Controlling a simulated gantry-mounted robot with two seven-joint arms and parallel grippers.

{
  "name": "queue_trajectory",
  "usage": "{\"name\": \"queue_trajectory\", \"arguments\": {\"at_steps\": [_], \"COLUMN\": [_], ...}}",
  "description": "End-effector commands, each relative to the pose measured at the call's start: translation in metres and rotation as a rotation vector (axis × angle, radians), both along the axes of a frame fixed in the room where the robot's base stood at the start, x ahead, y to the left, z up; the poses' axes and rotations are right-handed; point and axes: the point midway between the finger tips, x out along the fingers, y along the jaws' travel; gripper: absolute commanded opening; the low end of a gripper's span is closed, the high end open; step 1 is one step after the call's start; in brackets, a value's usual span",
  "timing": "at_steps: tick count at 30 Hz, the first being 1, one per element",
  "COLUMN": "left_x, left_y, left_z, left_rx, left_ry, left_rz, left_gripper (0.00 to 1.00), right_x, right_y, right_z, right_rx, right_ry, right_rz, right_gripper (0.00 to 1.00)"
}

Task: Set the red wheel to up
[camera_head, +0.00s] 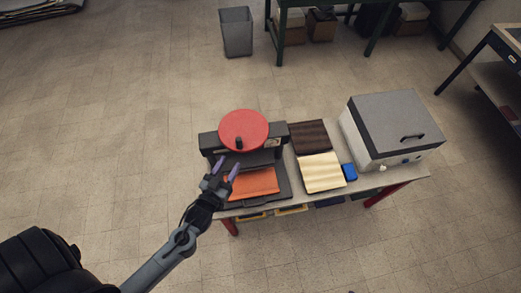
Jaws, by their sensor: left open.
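The red wheel (244,127) is a flat red disc on top of a dark press-like machine (209,143) at the left of the table. A black knob (239,143) shows near the wheel's front edge, on the side toward me. An orange cloth piece (255,182) lies on the machine's lower plate. My right gripper is not in view.
A white box with a grey lid (396,122) stands at the right. A grey bin (236,32) stands on the floor behind.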

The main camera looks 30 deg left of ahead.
Motion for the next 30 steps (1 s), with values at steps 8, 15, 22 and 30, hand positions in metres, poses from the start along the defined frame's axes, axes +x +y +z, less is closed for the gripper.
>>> {"name": "queue_trajectory", "arguments": {"at_steps": [8, 15, 22, 30], "left_x": [0.020, 0.058, 0.090, 0.107], "left_y": [0.004, 0.010, 0.015, 0.018], "left_z": [-0.002, -0.001, -0.002, -0.003], "left_rx": [0.000, 0.001, 0.001, 0.000], "left_ry": [-0.006, -0.006, -0.005, -0.004], "left_rz": [0.001, 0.001, 0.001, 0.001], "left_gripper": [0.48, 0.48, 0.48, 0.48], "right_x": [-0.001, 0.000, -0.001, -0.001], "right_y": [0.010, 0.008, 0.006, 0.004], "right_z": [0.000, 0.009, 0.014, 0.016], "right_rx": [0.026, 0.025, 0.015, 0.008], "right_ry": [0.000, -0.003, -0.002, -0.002], "right_rz": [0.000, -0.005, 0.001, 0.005], "right_gripper": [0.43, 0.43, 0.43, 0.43]}}
